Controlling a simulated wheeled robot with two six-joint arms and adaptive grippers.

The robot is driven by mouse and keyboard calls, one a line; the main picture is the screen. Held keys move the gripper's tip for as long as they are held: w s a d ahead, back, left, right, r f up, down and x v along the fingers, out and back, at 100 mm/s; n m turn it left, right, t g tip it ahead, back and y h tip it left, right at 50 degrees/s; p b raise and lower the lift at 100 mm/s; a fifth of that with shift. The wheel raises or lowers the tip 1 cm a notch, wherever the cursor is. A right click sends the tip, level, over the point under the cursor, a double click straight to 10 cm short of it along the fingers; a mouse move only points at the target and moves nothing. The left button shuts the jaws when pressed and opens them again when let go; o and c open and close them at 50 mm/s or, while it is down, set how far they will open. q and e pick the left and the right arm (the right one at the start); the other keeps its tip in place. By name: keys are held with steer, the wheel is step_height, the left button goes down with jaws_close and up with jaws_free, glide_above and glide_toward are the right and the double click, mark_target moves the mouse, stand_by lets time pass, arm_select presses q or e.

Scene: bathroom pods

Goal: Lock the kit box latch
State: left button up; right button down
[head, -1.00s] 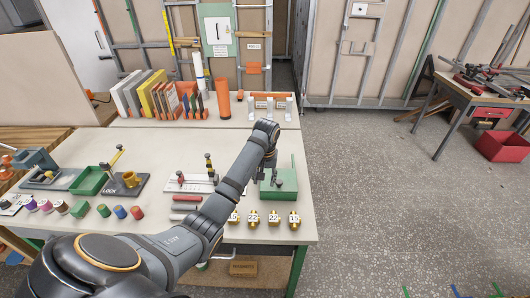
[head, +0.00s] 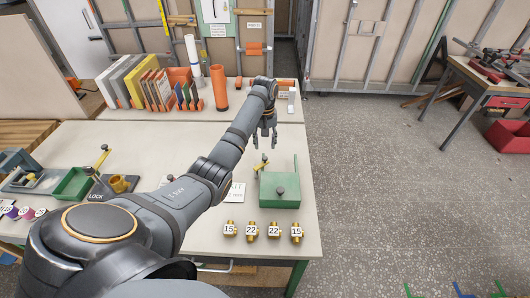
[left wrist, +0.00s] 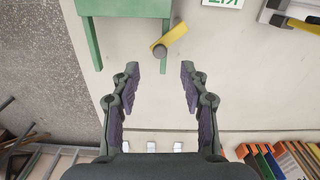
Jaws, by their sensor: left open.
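The green kit box (head: 280,190) stands near the right end of the table, with a dark knob on top. Its yellow latch (head: 261,165) sticks out at its far left corner, set at a slant. In the left wrist view the yellow latch (left wrist: 174,36) has a round grey knob (left wrist: 159,51) at one end, beside the green box (left wrist: 125,8). My left gripper (head: 265,145) is open and empty, pointing down just behind the box. In the left wrist view the latch knob lies just ahead of the open fingertips (left wrist: 160,68). My right gripper is not in view.
Several brass blocks with number tags (head: 251,230) stand in front of the box. A green tray (head: 73,184) and a LOCK fixture (head: 112,190) are at the left. Books (head: 140,82) and an orange cylinder (head: 219,88) stand at the back. Floor lies right of the table.

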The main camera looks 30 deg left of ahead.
arm_select(q)
glide_above(265, 158)
step_height(265, 158, down, 4)
steer(key=shift+a+f+p, duration=0.1)
steer(key=shift+f+p, duration=0.05)
steer(key=shift+p, duration=0.15)
step_height(265, 158, down, 2)
steer(key=shift+f, duration=0.5)
steer(key=shift+c, duration=0.9)
steer(key=c, duration=0.7)
jaws_close()
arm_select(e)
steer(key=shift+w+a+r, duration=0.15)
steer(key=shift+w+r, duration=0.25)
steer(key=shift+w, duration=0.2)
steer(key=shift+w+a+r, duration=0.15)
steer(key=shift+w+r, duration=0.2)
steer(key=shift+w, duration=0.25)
